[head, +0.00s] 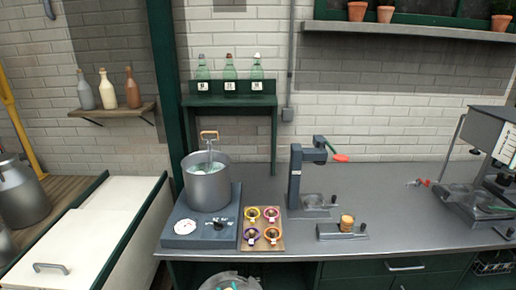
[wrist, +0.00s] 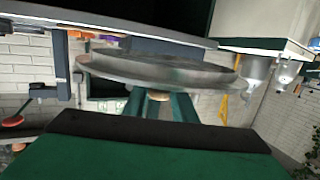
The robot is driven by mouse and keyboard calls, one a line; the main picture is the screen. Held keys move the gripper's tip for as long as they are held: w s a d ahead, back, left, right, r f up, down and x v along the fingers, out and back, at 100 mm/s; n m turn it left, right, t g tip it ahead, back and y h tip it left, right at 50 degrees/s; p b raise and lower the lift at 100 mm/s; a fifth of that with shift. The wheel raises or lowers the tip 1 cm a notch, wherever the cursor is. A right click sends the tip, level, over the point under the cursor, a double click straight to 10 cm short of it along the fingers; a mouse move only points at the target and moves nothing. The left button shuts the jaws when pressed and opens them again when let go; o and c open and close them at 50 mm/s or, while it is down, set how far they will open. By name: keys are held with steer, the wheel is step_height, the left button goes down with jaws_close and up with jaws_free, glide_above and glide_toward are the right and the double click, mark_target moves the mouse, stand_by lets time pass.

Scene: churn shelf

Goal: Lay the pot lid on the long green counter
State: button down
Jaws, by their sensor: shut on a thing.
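The pot lid, a round grey metal disc (wrist: 110,70), fills the middle of the wrist view. My gripper (wrist: 162,100) has its two green fingers around the lid's small knob and is shut on it. In the head view, part of the lid (head: 213,282) shows at the bottom edge, in front of the counter's front face; the rest is cut off. The long green counter (head: 400,195) has a grey top and green front. The wrist view looks upside down, with the counter's edge above the lid.
A steel pot (head: 208,188) stands on a hot plate (head: 182,233) at the counter's left. Beside it are a tray of colourful cups (head: 262,246), a stand with a red handle (head: 296,185) and a small fixture (head: 342,232). A machine (head: 485,160) stands right. Bare top lies between.

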steer(key=s+d+f+m+h, duration=0.1)
steer(key=d+f+m+h, duration=0.1)
steer(key=f, duration=1.4)
steer(key=s+d+f+m+t+h, duration=0.1)
steer(key=d+f+h, duration=0.3)
steer(key=f, duration=1.2)
steer(key=shift+s+d+m, duration=0.45)
steer(key=shift+d+m, duration=0.35)
steer(key=shift+d, duration=0.2)
steer(key=shift+w, duration=0.1)
